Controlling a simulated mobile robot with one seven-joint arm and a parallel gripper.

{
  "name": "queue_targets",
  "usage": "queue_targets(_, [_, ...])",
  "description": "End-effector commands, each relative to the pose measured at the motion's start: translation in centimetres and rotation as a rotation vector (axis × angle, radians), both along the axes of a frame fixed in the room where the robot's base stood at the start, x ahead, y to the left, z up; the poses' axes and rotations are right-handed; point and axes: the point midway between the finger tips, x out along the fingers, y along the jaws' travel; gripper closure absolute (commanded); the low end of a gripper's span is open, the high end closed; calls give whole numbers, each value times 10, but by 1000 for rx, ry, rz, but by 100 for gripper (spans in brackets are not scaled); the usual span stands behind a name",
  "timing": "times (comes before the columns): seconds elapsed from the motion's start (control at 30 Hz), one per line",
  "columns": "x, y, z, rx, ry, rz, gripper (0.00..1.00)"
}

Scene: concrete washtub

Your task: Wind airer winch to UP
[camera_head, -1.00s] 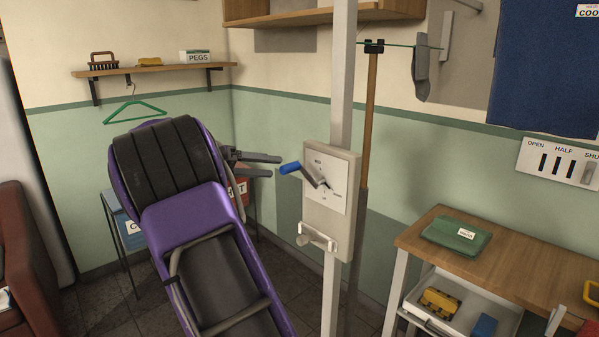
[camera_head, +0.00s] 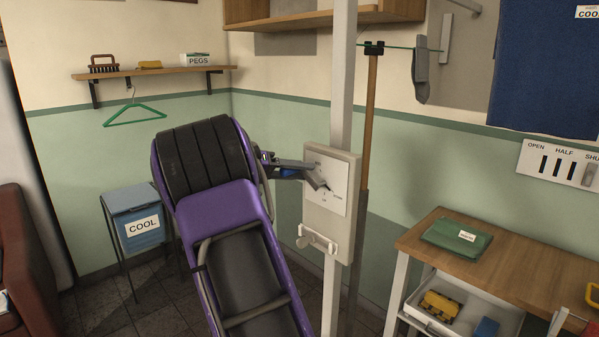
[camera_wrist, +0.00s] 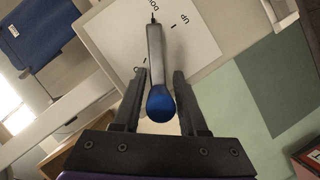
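The winch is a pale box (camera_head: 325,215) on a grey post, with a white dial plate and a grey crank. Its blue crank knob (camera_wrist: 160,104) sits between the two fingers of my gripper (camera_wrist: 162,80) in the wrist view, with a small gap on each side. The gripper (camera_head: 302,170) is open around the knob, which is mostly hidden by the fingers in the head view. The grey crank arm (camera_wrist: 155,52) runs from the knob to a pivot on the dial plate (camera_wrist: 195,40). The word UP shows on the plate, right of the crank in the wrist view.
A white cleat (camera_head: 316,240) juts from the box below the dial. A wooden pole (camera_head: 369,120) stands just behind the post. A wooden bench (camera_head: 500,262) with a green cloth (camera_head: 456,236) is at right. A COOL bin (camera_head: 138,215) stands at left.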

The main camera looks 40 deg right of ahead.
Motion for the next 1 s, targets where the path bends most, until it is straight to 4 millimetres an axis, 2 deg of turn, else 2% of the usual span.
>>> queue_targets(0.03, [0,0,0,0,0,0,69])
queue_targets(0.2, [0,0,0,0,0,0,100])
queue_targets(1.0, [1,1,-1,3,-2,2,100])
